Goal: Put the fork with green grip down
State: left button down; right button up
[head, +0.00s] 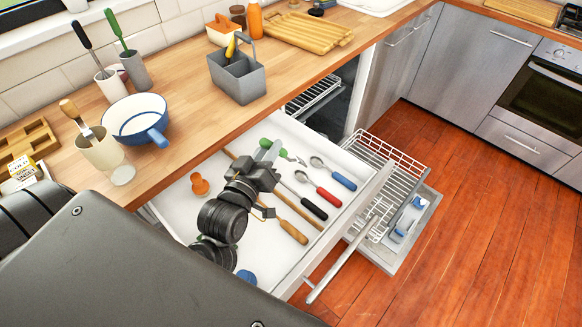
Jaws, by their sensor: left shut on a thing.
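The fork with green grip (290,156) shows at the far end of the open drawer (180,222). Its green grip lies at my left gripper's fingertips and its metal end points right. My left gripper (268,153) reaches over the drawer from the lower left and is shut on the fork. The fingers hide part of the fork. I cannot tell whether the fork touches the drawer floor. My right gripper is not in view.
Spoons with blue (343,181), red (329,197) and black (314,208) grips lie right of the gripper. A wooden-handled utensil (291,231) and an orange object (199,185) are also inside. A pulled-out dish rack (386,152) stands beyond. A grey caddy (238,82) stands on the counter.

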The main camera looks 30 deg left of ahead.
pick_arm(q)
jog(key=w+a+f+p, duration=0.2)
jog(key=w+a+f, duration=0.5)
jog(key=w+f, duration=0.5)
jog(key=shift+f+p, duration=0.35)
jog(key=shift+f, duration=0.15)
jog(key=shift+w+f, duration=0.1)
jog(key=shift+f, duration=0.1)
jog(key=c, duration=1.2)
grip_release()
jog(key=shift+c, duration=0.2)
jog(key=shift+r, duration=0.1)
